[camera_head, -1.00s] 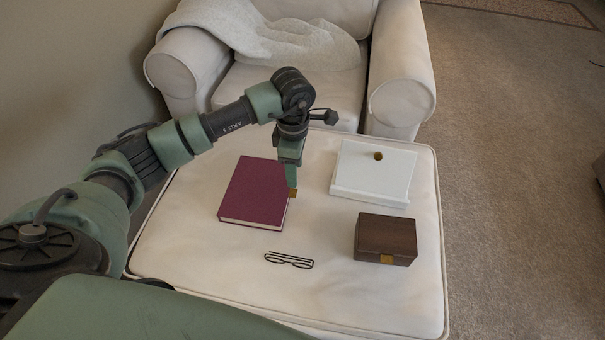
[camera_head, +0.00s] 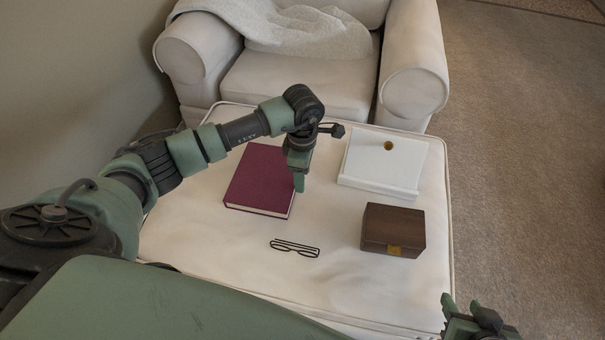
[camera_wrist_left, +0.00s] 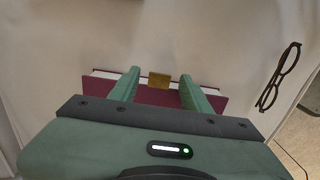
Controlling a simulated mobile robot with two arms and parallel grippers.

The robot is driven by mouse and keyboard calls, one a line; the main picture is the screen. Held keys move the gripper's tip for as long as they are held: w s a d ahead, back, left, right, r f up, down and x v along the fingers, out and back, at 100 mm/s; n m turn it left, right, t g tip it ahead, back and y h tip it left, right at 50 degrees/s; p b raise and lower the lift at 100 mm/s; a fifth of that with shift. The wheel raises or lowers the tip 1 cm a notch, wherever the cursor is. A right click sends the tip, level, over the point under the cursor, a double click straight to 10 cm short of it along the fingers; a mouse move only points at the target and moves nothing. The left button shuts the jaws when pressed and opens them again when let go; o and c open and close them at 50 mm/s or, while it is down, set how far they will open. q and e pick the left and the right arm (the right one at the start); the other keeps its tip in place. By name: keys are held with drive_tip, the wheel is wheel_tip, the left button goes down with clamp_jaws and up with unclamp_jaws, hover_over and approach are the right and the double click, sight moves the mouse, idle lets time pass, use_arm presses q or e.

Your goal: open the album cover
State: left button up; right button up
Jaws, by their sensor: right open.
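The album is a closed maroon book (camera_head: 258,180) lying flat on the white ottoman. A gold clasp (camera_wrist_left: 159,80) shows at its page edge in the left wrist view; it is hidden in the head view. My left gripper (camera_head: 299,184) points down at the album's right edge. In the left wrist view its two fingers are apart, one on each side of the clasp, with nothing visibly held. I cannot tell whether they touch the album. My right gripper (camera_head: 468,318) is open at the bottom right of the head view, away from the album.
The ottoman (camera_head: 215,245) also holds black glasses (camera_head: 295,248), a dark wooden box (camera_head: 393,228) with a brass latch, and a white slanted box (camera_head: 382,162) with a brass knob. A white armchair (camera_head: 300,80) stands behind. Carpet is clear at right.

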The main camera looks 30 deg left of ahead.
use_arm(q)
clamp_jaws()
idle(1.2)
